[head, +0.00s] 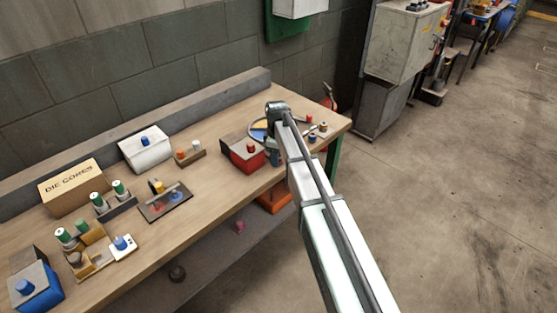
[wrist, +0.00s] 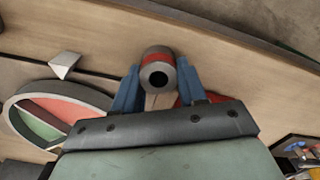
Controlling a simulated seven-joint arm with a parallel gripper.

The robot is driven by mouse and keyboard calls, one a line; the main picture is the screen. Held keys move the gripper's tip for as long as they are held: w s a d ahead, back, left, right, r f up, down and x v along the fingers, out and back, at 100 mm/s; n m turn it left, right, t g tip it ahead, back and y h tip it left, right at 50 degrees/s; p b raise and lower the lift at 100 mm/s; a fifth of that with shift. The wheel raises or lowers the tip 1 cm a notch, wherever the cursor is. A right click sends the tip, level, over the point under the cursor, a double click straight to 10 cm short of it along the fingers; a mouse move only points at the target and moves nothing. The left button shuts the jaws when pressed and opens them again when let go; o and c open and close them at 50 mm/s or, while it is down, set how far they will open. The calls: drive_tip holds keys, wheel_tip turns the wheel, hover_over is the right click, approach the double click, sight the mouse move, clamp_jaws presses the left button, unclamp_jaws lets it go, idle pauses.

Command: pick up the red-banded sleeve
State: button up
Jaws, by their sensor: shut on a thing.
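The red-banded sleeve (wrist: 156,56) is a short grey cylinder with a red band and a dark round bore. It sits between the two blue fingers of my gripper (wrist: 158,70) in the wrist view. The gripper is shut on it, with a finger against each side. The bore faces the camera. In the head view my gripper (head: 273,157) is over the right part of the bench, beside the red box (head: 243,158). The sleeve cannot be made out there. Whether it touches the bench is unclear.
A round sectioned dish (wrist: 18,101) lies left of the gripper in the wrist view. Several small sleeves (head: 323,127) stand near the bench's right end. The "DIE CORES" box (head: 72,187) and other fixtures occupy the left.

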drive_tip(key=shift+c, duration=0.6)
drive_tip(key=shift+r, duration=0.1)
